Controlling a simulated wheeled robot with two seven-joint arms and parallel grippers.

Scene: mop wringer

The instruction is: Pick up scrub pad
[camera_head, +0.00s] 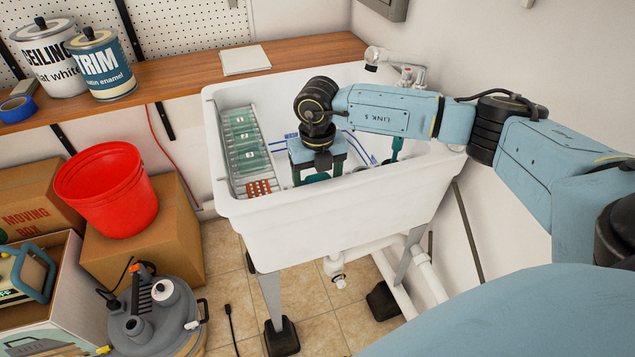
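Several green pads (245,140), with small white numbers on them, lie in a row on a ribbed rack inside the white sink at its left side. I cannot tell which of these is the scrub pad. My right gripper (318,180) reaches down into the sink, to the right of the rack and apart from the pads. Its fingers are spread apart. Something dark green shows low between them, too shaded to tell what it is. My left gripper is not in view.
The sink (330,220) has raised walls around the gripper. An orange piece (260,187) lies at the rack's near end. A teal upright item (397,148) and blue lines are to the right. The faucet (385,58) stands at the back right.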

